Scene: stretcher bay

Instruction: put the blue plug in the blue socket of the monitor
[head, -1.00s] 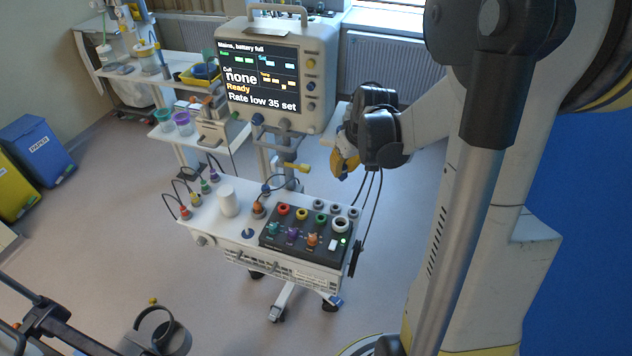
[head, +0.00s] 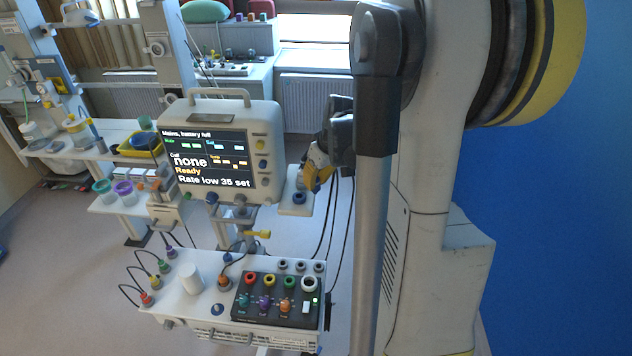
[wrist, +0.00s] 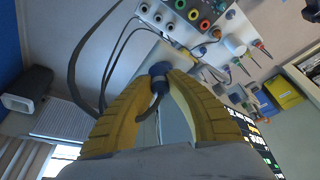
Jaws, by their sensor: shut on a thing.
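The monitor (head: 224,195) stands on a pole with its screen lit. A white bracket (head: 296,210) at its right side carries a dark blue round socket (head: 298,197). My gripper (head: 315,182), with yellow fingers, is just above and to the right of this socket. In the wrist view my gripper (wrist: 163,82) is shut on the blue plug (wrist: 158,86), whose dark cable curls back between the fingers. A dark blue ring (wrist: 160,68), apparently the socket, shows right behind the plug. I cannot tell whether they touch. In the head view the fingers mostly hide the plug.
A white cart top (head: 205,312) below carries a black panel (head: 270,300) with coloured sockets, a white cylinder (head: 190,278) and several cabled plugs. Dark cables (head: 332,225) hang below my gripper. A yellow lever (head: 257,234) sticks out under the monitor.

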